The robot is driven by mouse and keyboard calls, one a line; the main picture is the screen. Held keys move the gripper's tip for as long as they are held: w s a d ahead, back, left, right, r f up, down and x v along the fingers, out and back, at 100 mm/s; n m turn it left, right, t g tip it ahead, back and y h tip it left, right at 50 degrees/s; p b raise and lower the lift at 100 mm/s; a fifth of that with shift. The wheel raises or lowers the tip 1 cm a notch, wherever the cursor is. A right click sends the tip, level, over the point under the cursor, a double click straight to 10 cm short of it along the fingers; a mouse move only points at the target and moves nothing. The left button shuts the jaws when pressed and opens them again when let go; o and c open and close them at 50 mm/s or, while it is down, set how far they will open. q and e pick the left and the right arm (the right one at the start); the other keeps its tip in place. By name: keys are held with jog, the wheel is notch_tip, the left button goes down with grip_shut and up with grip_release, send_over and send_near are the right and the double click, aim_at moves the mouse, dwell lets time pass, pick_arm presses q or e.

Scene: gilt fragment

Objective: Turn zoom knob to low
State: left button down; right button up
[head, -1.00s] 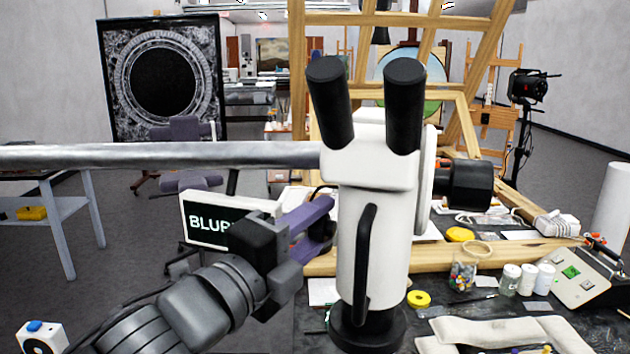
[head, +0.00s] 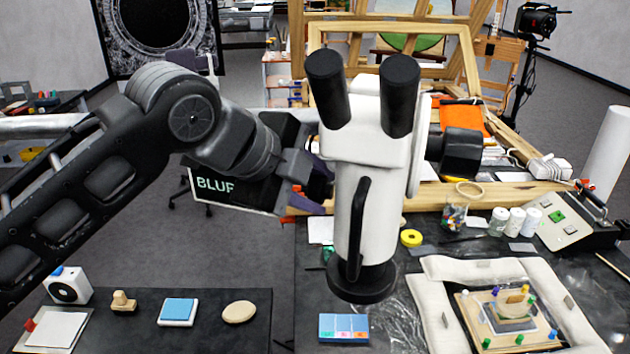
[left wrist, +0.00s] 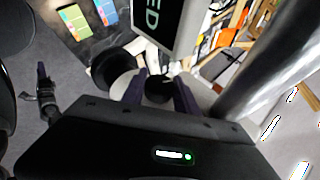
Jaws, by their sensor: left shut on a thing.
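The white microscope (head: 370,205) with two black eyepieces stands upright at the centre of the head view. A black knob (head: 461,152) sticks out on its right side. My left gripper (head: 318,180) is at the microscope's left side, its purple fingertips partly hidden. In the left wrist view, its two fingers (left wrist: 160,92) are shut around a dark round knob (left wrist: 158,86) on the microscope's side. The knob's markings cannot be read. A dark shape at the left of the wrist view looks like my right gripper (left wrist: 44,88), too small to read its jaws.
A screen (head: 230,188) with partly covered lettering, "BLUR" showing, stands behind my left gripper. A padded frame (head: 440,300) around a board with small pieces lies at right. A coloured card (head: 343,328) lies before the microscope. A pale metal bar runs behind my left arm.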

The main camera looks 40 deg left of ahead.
pick_arm(q)
jog(key=shift+f+g, duration=0.1)
jog(key=shift+g, duration=0.8)
jog(key=c, duration=0.9)
grip_release()
jog(key=shift+c, duration=0.2)
